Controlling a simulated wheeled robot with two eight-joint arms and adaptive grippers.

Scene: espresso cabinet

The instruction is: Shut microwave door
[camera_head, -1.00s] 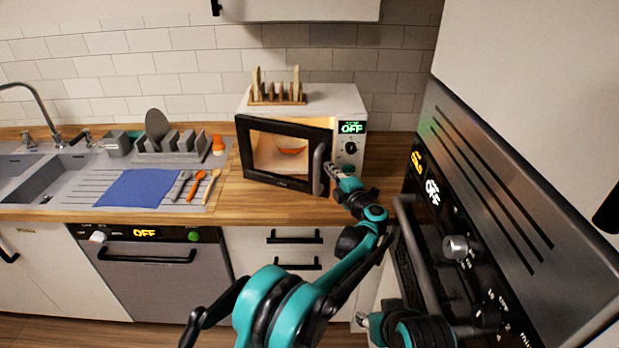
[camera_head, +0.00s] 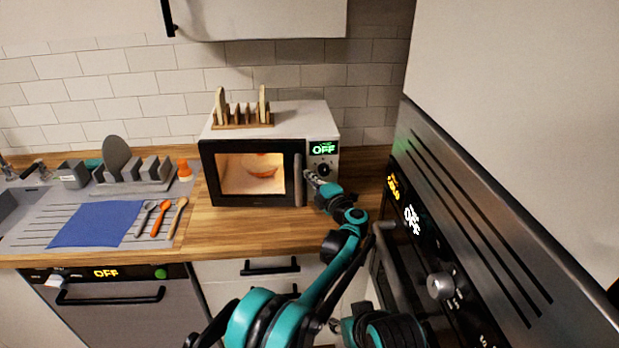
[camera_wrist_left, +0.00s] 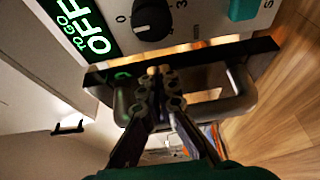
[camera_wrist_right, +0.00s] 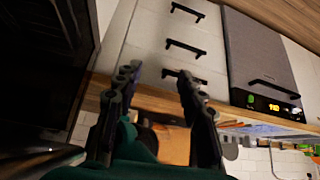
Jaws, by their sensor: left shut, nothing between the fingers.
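The white microwave (camera_head: 288,118) stands on the wooden counter, its display reading OFF. Its black-framed door (camera_head: 225,200) is almost flush with the front. In the left wrist view, a narrow lit gap shows between the door edge (camera_wrist_left: 260,50) and the body. The door handle (camera_head: 298,182) is on the door's right side; it also shows in the left wrist view (camera_wrist_left: 240,103). An orange bowl (camera_head: 262,170) shows through the window. My left gripper (camera_head: 310,177) is shut and empty, its tips at the door's handle side; exact contact is unclear. My right gripper (camera_wrist_right: 158,82) is open and empty, low and away from the door.
A wooden rack (camera_head: 243,120) stands on the microwave. Left are a dish rack (camera_head: 140,185), a blue cloth (camera_head: 95,223) and utensils (camera_head: 160,218). The oven (camera_head: 440,240) borders my arms on the right. The counter before the microwave (camera_head: 240,235) is clear.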

